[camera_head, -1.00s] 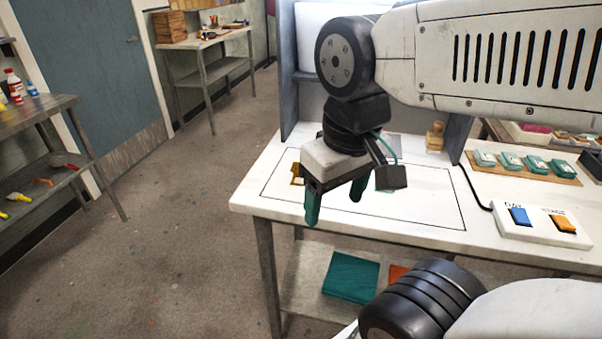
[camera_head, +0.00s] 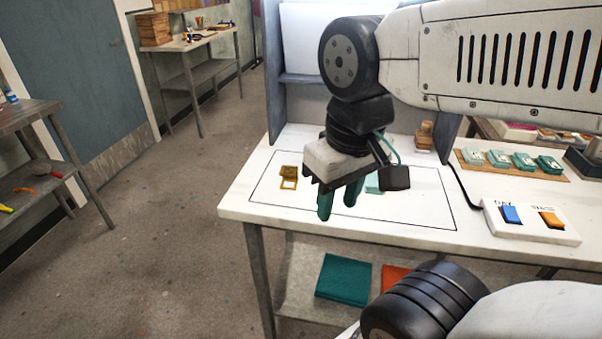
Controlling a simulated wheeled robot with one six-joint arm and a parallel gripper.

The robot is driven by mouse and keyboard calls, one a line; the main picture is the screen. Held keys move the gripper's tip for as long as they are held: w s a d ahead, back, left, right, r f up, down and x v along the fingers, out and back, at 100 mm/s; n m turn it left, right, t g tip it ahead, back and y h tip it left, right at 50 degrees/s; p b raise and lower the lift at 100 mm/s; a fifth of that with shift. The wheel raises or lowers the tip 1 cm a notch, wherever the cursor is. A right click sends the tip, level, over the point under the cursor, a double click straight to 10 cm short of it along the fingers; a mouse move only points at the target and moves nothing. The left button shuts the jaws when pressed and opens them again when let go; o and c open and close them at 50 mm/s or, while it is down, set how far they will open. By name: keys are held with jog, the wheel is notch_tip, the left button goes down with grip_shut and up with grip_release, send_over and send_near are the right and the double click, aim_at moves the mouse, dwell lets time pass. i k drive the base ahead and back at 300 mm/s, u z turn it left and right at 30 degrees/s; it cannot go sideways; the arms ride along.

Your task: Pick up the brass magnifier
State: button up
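A small brass-coloured folding piece with a square frame, which looks like the brass magnifier (camera_head: 289,177), lies on the white table (camera_head: 400,224). It is near the left end, inside a thin black outline. My gripper (camera_head: 338,205) hangs to the right of it and nearer the camera, fingers pointing down. The two green fingers stand apart with a narrow gap and nothing seen between them. The gripper does not touch the magnifier. Its exact height above the table is hard to tell.
A teal item (camera_head: 373,184) lies partly hidden behind my gripper. A wooden stamp-like object (camera_head: 424,136) stands at the back. A switch box (camera_head: 530,222) with blue and orange buttons and a board with teal blocks (camera_head: 512,160) are at right. Open floor lies left.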

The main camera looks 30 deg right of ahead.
aim_at(288, 173)
jog(key=z, duration=3.6)
jog(key=k, duration=0.8)
jog(key=u, duration=1.6)
